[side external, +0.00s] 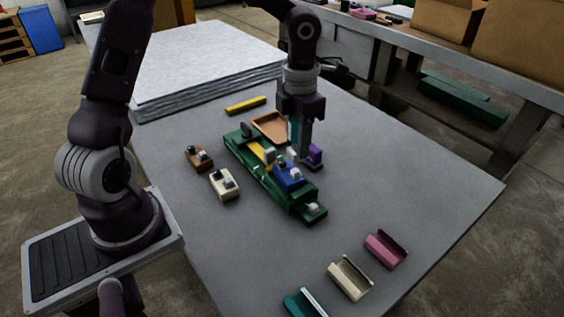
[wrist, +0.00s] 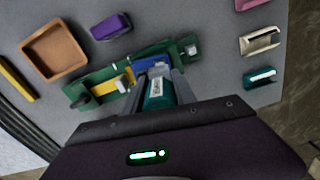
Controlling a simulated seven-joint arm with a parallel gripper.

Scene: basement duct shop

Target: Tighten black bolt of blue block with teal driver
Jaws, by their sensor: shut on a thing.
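My gripper (side external: 300,142) points down over the green fixture and is shut on the teal driver (side external: 292,130). In the wrist view the driver (wrist: 157,90) sits between the two fingers, pointing toward the blue block. The blue block (side external: 288,180) sits in the fixture, near its front end; it also shows in the wrist view (wrist: 149,62), partly covered by the driver. Small pale and dark parts show on its top, but I cannot make out the black bolt. I cannot tell whether the driver's tip touches the block.
The green fixture (side external: 240,152) also holds a yellow block (side external: 263,152). A purple block (side external: 315,156) and a brown tray (side external: 268,128) lie close behind. Brown (side external: 199,158) and cream (side external: 224,185) blocks stand left. Teal (side external: 303,303), cream (side external: 348,281) and pink (side external: 385,251) holders lie in front.

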